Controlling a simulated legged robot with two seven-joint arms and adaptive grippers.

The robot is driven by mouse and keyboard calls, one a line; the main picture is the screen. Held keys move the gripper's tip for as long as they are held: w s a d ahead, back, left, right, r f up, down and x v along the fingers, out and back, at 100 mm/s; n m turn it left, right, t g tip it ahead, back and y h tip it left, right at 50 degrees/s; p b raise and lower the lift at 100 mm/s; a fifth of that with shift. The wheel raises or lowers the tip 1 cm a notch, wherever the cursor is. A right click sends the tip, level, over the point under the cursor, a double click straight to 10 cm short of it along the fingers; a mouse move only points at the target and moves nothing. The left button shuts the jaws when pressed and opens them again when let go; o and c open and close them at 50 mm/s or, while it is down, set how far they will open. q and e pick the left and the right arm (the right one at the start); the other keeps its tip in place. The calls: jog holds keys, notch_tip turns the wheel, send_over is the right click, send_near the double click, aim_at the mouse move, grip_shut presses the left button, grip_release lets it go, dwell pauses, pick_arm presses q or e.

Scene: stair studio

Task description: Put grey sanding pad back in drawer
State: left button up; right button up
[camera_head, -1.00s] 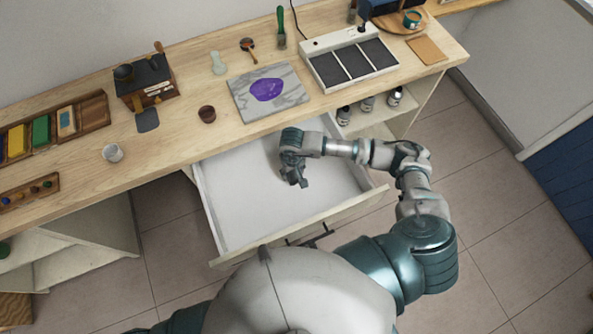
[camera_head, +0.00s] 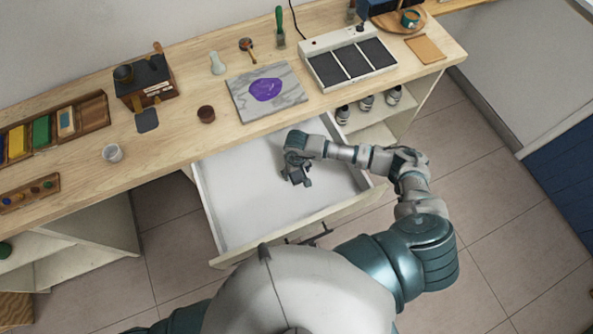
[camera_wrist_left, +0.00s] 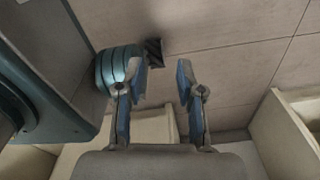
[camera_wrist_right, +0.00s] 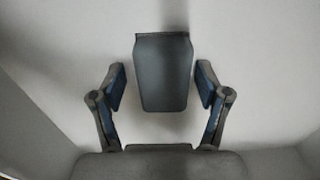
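A grey pad with a tapered outline (camera_wrist_right: 164,75) shows between the fingers of my right gripper in the right wrist view, over the white drawer interior. A gap shows on each side of it, so the fingers do not grip it. My right gripper (camera_head: 298,178) is open, inside the pulled-out drawer (camera_head: 235,205). In the head view it largely hides the pad. Whether the pad rests fully on the drawer floor is hard to tell. My left gripper (camera_wrist_left: 160,75) is open and empty over the floor in the left wrist view.
The workbench (camera_head: 190,150) behind the drawer bears a marble slab (camera_head: 292,95), a small brown cup (camera_head: 206,114), a dark flat piece (camera_head: 147,120) and a panelled unit (camera_head: 350,60). Bottles stand on the shelf right of the drawer. Most of the drawer floor is clear.

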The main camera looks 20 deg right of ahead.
jog(key=shift+a+r, duration=0.1)
jog(key=shift+a, duration=0.25)
jog(key=shift+a+r, duration=0.1)
jog(key=shift+r, duration=0.1)
notch_tip(320, 180, up, 5)
jog(key=shift+w+f, duration=0.1)
pick_arm(q)
jog(key=shift+w, duration=0.45)
pick_arm(e)
notch_tip(320, 180, up, 7)
pick_arm(q)
jog(key=shift+a, duration=0.1)
jog(key=shift+w, duration=0.15)
pick_arm(e)
jog(key=shift+f, duration=0.1)
